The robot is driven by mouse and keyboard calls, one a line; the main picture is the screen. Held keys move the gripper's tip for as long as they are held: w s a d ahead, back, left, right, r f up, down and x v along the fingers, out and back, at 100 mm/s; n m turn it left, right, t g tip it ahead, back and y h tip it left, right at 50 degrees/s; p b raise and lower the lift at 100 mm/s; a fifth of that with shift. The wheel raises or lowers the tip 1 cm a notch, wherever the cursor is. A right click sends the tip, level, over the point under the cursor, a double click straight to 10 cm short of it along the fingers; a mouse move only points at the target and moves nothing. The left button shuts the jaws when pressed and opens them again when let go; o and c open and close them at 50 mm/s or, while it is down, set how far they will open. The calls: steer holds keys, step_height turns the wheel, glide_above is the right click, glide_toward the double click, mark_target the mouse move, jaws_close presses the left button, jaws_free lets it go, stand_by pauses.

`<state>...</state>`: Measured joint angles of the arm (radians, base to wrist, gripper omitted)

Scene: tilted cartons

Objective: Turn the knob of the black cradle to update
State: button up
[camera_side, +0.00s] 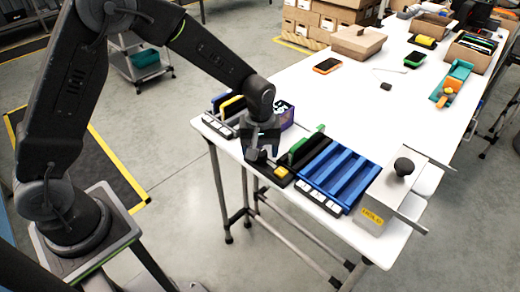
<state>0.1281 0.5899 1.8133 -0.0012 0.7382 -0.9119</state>
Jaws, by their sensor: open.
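The black cradle (316,152) sits near the front edge of the white table, left of the blue rack. A green upright piece (306,143) stands at it. A small yellow block (281,172) is at its front end; I cannot tell whether this is the knob. My gripper (256,156) points down at the cradle's left side, close to its front end. It is open, with nothing visible held. Its lower part and the cradle overlap in this view, so I cannot tell whether they touch.
A blue slotted rack (340,175) stands right of the cradle. A grey box (388,194) with a black round knob (403,166) is at the right corner. A dark blue box (284,112) is behind my gripper. The table's middle is mostly clear; cartons and phones lie farther back.

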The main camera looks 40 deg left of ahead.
steer(key=shift+f, duration=0.25)
steer(key=c, duration=0.9)
steer(key=shift+c, duration=0.2)
steer(key=shift+m, duration=0.3)
steer(key=m, duration=0.4)
steer(key=shift+m, duration=2)
